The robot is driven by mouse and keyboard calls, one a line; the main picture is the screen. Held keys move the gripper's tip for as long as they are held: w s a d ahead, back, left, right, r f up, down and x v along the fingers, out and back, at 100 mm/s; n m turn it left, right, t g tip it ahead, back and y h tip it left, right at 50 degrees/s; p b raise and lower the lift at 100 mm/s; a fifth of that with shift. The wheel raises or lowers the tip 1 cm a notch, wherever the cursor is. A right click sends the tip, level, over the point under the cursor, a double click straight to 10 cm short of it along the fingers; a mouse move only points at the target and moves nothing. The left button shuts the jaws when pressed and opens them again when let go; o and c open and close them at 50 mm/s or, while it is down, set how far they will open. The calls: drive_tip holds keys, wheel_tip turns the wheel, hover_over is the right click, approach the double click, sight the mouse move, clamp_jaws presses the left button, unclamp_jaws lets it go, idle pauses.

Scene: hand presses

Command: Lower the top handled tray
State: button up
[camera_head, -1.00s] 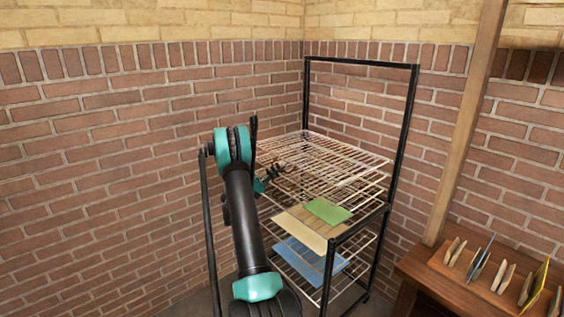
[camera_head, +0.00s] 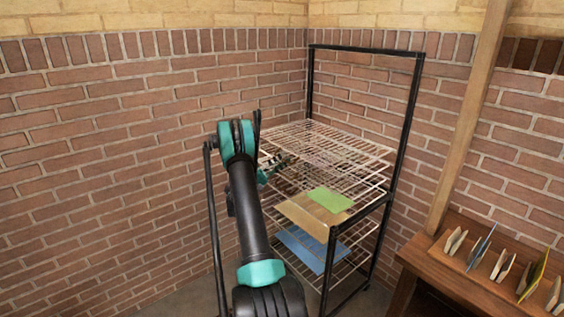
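The top wire tray (camera_head: 335,145) sits level in the upper part of the black-framed rack (camera_head: 414,110). No separate handle on it can be made out. My gripper (camera_head: 275,168) is at the left edge of the upper trays, beyond my teal and black arm. It is small and overlaps the wires, so I cannot tell whether it touches the tray or whether its fingers are open or shut. My arm hides part of the rack's left side.
Lower wire shelves hold a tan board (camera_head: 305,214), a green sheet (camera_head: 331,199) and a blue sheet (camera_head: 305,248). Brick walls stand behind and to the left. A wooden table (camera_head: 440,262) with several upright thin pieces is at the right, with a wooden post beside it.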

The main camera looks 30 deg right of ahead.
drive_tip(key=v, duration=1.2)
drive_tip(key=shift+r, duration=0.1)
drive_tip(key=s+a+r+n+t+y, duration=0.3)
drive_tip(key=s+r+n+t+y, duration=0.3)
drive_tip(key=t+y, duration=0.3)
drive_tip(key=s+a+f+t+y, duration=0.1)
drive_tip(key=s+a+y, duration=0.3)
drive_tip(key=s+a, duration=0.4)
drive_tip(key=s+a+f+n+t+y, duration=0.1)
drive_tip(key=s+a+f+y, duration=0.3)
drive_tip(key=s+a, duration=0.5)
drive_tip(key=s+a+f+t+y, duration=0.2)
drive_tip(key=s+a+y, duration=0.3)
drive_tip(key=s+a, duration=0.3)
drive_tip(key=a+f, duration=0.1)
drive_tip(key=a, duration=0.2)
drive_tip(key=shift+s+f+y, duration=0.15)
drive_tip(key=shift+s+y, duration=0.15)
drive_tip(key=shift+s, duration=0.1)
